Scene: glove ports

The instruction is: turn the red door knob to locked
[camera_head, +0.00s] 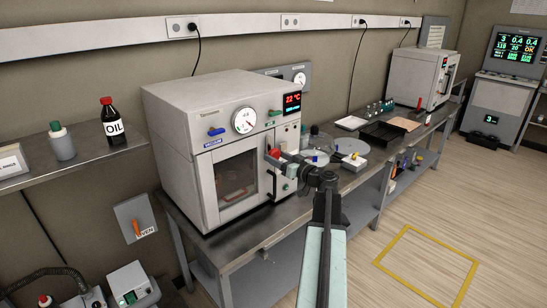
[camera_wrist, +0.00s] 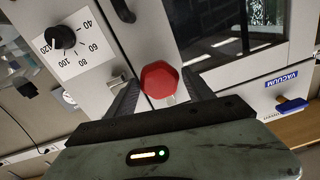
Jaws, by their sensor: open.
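The red door knob (camera_wrist: 159,79) is a hexagonal knob on the pale front of the oven, beside the dark door window. In the head view the red knob (camera_head: 274,153) shows at the right edge of the oven door, partly behind my gripper. My gripper (camera_wrist: 160,84) is open, with one finger on each side of the knob in the wrist view. I cannot tell whether either finger touches it. In the head view my gripper (camera_head: 287,161) is in front of the oven (camera_head: 180,95). The door looks closed. No lock marking is readable.
A black dial knob (camera_wrist: 62,38) with a numbered scale is left of the red knob in the wrist view. A blue vacuum lever (camera_wrist: 290,104) is at right. Round plates (camera_head: 352,146) and a black tray (camera_head: 380,134) lie on the bench. The floor at right is clear.

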